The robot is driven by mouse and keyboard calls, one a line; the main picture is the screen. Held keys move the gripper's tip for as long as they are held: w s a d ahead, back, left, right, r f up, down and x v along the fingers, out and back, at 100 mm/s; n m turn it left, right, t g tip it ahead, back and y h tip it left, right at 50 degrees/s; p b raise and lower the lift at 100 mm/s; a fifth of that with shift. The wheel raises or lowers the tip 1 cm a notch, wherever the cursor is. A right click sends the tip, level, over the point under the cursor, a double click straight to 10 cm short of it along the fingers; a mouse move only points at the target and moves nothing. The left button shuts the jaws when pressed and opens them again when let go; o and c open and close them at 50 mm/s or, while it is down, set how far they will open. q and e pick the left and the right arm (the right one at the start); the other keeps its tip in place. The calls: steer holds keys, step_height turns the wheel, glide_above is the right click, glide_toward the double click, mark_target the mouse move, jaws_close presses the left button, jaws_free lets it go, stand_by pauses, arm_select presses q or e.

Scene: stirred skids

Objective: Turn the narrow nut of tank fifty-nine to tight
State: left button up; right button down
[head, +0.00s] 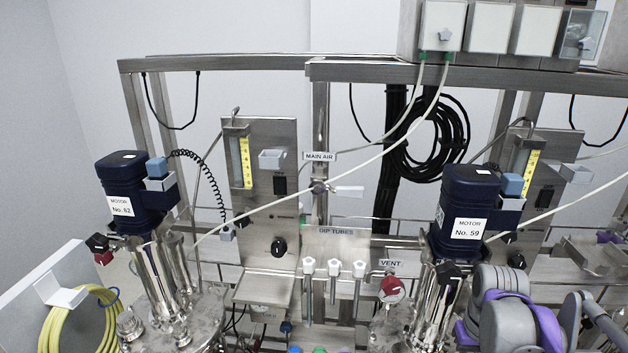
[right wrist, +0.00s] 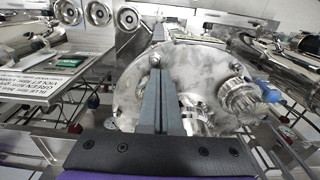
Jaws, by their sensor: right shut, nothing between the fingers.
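The motor labelled No. 59 (head: 468,215) stands at the right in the head view, on a shiny steel column. In the right wrist view a round steel tank lid (right wrist: 200,65) fills the middle. A ribbed metal fitting (right wrist: 240,100) sits on its right part, and a small round metal knob (right wrist: 155,60) shows just beyond my fingertips. I cannot tell which fitting is the narrow nut, or whether the fingers touch the knob. My right gripper (right wrist: 158,75) is shut and empty over the lid. In the head view my right arm hides part of this tank. My left gripper is out of view.
The motor labelled No. 62 (head: 121,206) stands over another tank at the left. Between them are white-topped dip tubes (head: 333,268) and a red vent knob (head: 391,286). A pale hose (head: 300,195) crosses in front. A yellow coiled hose (head: 62,320) hangs at the lower left.

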steer(key=shift+a, duration=0.1)
stand_by(0.4)
steer(key=shift+a, duration=0.1)
steer(key=shift+s+a, duration=0.2)
steer(key=shift+s, duration=0.05)
steer(key=shift+r, duration=0.1)
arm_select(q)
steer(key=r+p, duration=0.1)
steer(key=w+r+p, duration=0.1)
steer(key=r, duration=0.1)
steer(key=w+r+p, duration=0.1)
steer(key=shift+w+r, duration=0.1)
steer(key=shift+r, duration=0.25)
arm_select(e)
step_height(320, 180, up, 6)
steer(key=shift+f, duration=0.15)
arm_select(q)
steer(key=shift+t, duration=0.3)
arm_select(e)
steer(key=shift+d, duration=0.1)
